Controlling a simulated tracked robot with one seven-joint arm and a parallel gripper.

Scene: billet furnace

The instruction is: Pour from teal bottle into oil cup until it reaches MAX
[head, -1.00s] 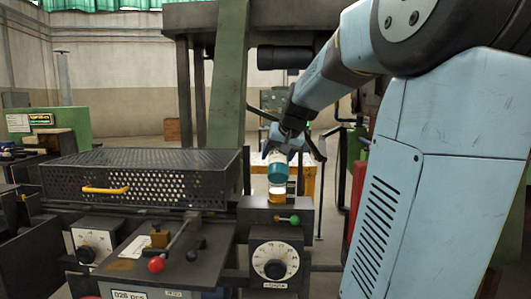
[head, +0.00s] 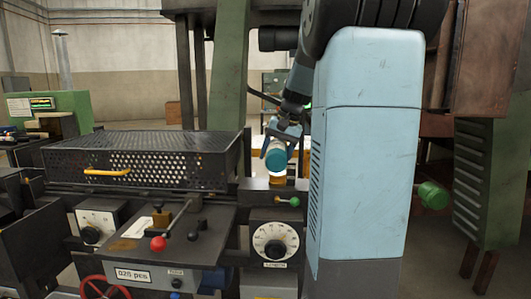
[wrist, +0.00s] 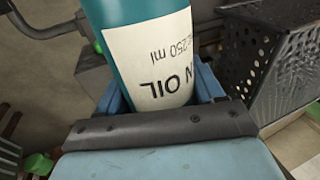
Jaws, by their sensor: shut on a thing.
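The teal bottle (head: 276,158) hangs tilted in my gripper (head: 284,133), its round teal end toward the head camera. In the wrist view the bottle (wrist: 150,50) fills the upper middle, with an upside-down cream label reading "OIL" and "250 ml". My gripper's blue jaws (wrist: 160,98) are shut around it. The oil cup (head: 278,178), whitish above and amber below, stands on a dark block just under the bottle and is partly covered by it. The MAX mark, the liquid level and any stream cannot be made out.
A perforated dark cage (head: 140,160) with a yellow handle stands left of the cup. A green-knobbed lever (head: 290,201) and a dial (head: 274,241) sit below the cup. A red-knobbed lever (head: 158,243) is at lower left.

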